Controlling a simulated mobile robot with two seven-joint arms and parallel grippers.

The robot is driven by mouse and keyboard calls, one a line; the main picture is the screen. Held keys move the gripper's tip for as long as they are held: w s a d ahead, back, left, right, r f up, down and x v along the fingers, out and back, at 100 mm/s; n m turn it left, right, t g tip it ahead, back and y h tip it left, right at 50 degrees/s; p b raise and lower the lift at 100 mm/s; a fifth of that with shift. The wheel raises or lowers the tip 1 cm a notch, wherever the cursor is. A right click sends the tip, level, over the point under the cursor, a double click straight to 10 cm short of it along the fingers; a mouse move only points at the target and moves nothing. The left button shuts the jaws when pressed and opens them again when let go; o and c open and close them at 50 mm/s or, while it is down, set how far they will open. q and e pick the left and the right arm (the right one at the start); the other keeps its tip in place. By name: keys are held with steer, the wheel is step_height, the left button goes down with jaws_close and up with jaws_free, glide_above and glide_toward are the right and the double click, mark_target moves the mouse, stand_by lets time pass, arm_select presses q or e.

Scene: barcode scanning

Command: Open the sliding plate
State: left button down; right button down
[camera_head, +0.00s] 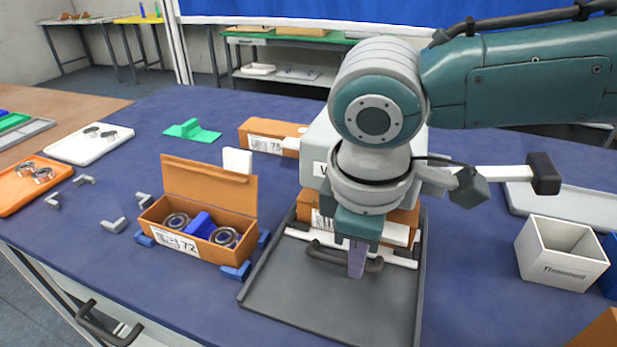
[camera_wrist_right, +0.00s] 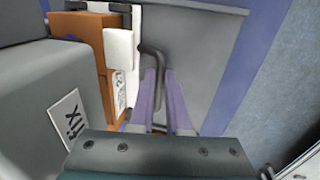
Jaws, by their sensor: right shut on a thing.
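The grey sliding plate (camera_head: 325,305) lies on the blue table in front of my right arm, and it also shows in the wrist view (camera_wrist_right: 200,55). It has a raised rim along its sides. A dark bar handle (camera_head: 325,252) stands at its back part. My right gripper (camera_head: 357,268) points down at the handle. In the wrist view its two purple fingers (camera_wrist_right: 163,105) stand on either side of the handle (camera_wrist_right: 155,60), shut on it. My wrist hides part of the handle and the plate's back. My left gripper is not in view.
An orange box (camera_head: 308,208) stands behind the handle, partly hidden by my wrist. An open orange box (camera_head: 190,255) with bearings stands to the left. A white bin (camera_head: 525,262) stands at the right. Small grey brackets (camera_head: 115,225) lie on the left of the table.

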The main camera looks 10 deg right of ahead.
steer(key=shift+s+a+r+p, duration=0.1)
steer(key=shift+s+r+p, duration=0.05)
steer(key=shift+p, duration=0.15)
steer(key=s+a+p, duration=0.2)
steer(key=s+p, duration=0.1)
steer(key=s+a+p, duration=0.1)
steer(key=p, duration=0.1)
steer(key=shift+s+r, duration=0.3)
steer(key=s+a, duration=0.1)
steer(key=s+p, duration=0.1)
steer(key=s+a+p, duration=0.1)
steer(key=shift+s+a+f, duration=0.3)
steer(key=shift+s, duration=0.05)
steer(key=shift+s+a+f, duration=0.1)
steer(key=shift+s, duration=0.05)
steer(key=shift+f, duration=0.1)
